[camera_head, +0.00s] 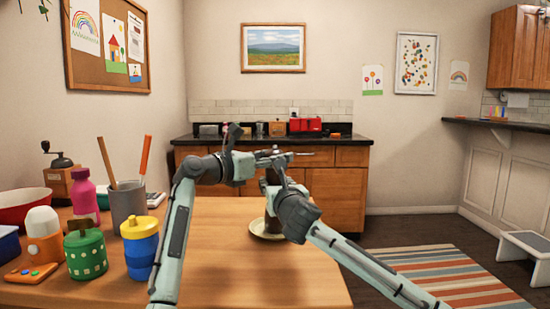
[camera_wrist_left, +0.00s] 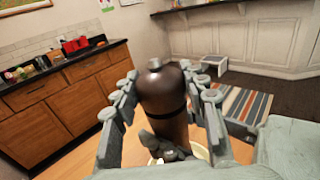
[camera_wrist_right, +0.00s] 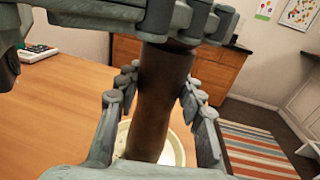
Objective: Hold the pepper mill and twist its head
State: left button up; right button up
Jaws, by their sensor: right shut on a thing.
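The dark brown pepper mill (camera_wrist_left: 162,92) stands upright with its lower end over a pale saucer (camera_head: 254,229) on the wooden table. A small metal knob tops its rounded head. My right gripper (camera_wrist_right: 160,92) is shut on the mill's body, with a finger on each side. My left gripper (camera_wrist_left: 165,92) is higher, with its open fingers on either side of the mill's head and small gaps showing. In the head view my grippers hide most of the mill.
At the table's left stand a grey utensil cup (camera_head: 127,204), a yellow and blue jar (camera_head: 140,249), a green canister (camera_head: 86,254), a pink bottle (camera_head: 84,198) and a wooden grinder (camera_head: 60,181). The table's front middle is clear. A counter (camera_head: 270,140) stands behind.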

pick_arm(q)
jog(key=c, duration=0.4)
jog(key=shift+o, duration=0.2)
jog(key=shift+w+a+f+m+g+h, duration=0.1)
jog(key=shift+m+g+h, duration=1.9)
jog(key=shift+g, duration=0.8)
jog(key=shift+w+a+m+g, duration=0.15)
jog(key=shift+m+g, duration=0.55)
jog(key=shift+g, duration=0.1)
jog(key=shift+m+g+h, duration=0.4)
jog(key=shift+g, duration=0.2)
jog(key=shift+s, duration=0.2)
